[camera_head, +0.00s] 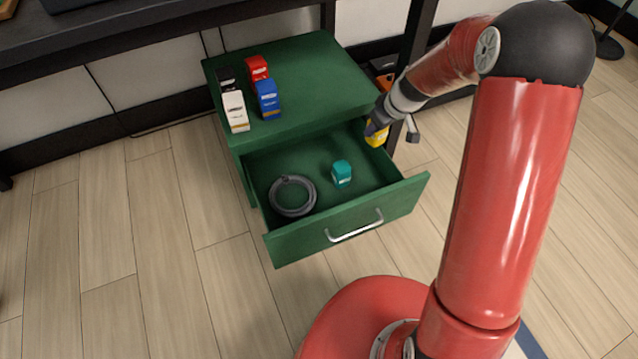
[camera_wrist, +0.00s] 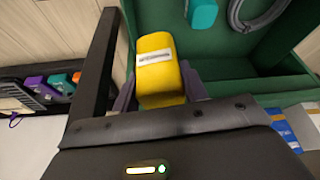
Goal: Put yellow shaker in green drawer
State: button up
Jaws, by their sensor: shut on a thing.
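The yellow shaker (camera_head: 377,136) is held in my gripper (camera_head: 371,130) at the right back corner of the open green drawer (camera_head: 325,237). In the wrist view the yellow shaker (camera_wrist: 157,68) sits between the two fingers of my gripper (camera_wrist: 158,88), with a white label on it. The green drawer (camera_wrist: 226,72) lies beyond it there. The drawer is pulled out and holds a teal shaker (camera_head: 341,174) and a coiled grey cable (camera_head: 292,196). I cannot tell how high the yellow shaker is above the drawer's side wall.
Black, red, blue and white shakers stand on the green cabinet top (camera_head: 320,80). A black table leg (camera_head: 416,45) rises close behind my gripper. The drawer floor is bare around the teal shaker. The wood floor (camera_head: 150,230) left of the drawer is clear.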

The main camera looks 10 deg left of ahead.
jog(key=a+f, duration=0.1)
jog(key=f, duration=0.4)
jog(key=w+a+f+n+b, duration=0.1)
jog(key=f, duration=0.4)
jog(key=a+f+n+b, duration=0.1)
jog(key=f, duration=0.4)
jog(key=shift+w+g+y, duration=0.3)
jog(key=w+a, duration=0.1)
jog(key=a, duration=0.1)
jog(key=w+a, duration=0.1)
jog(key=shift+w+a+r, duration=0.15)
jog(key=shift+a, duration=0.25)
jog(key=shift+d+f+b, duration=0.2)
jog(key=shift+f+b, duration=0.1)
jog(key=shift+f, duration=0.25)
jog(key=shift+f, duration=0.1)
jog(key=o, duration=1.1)
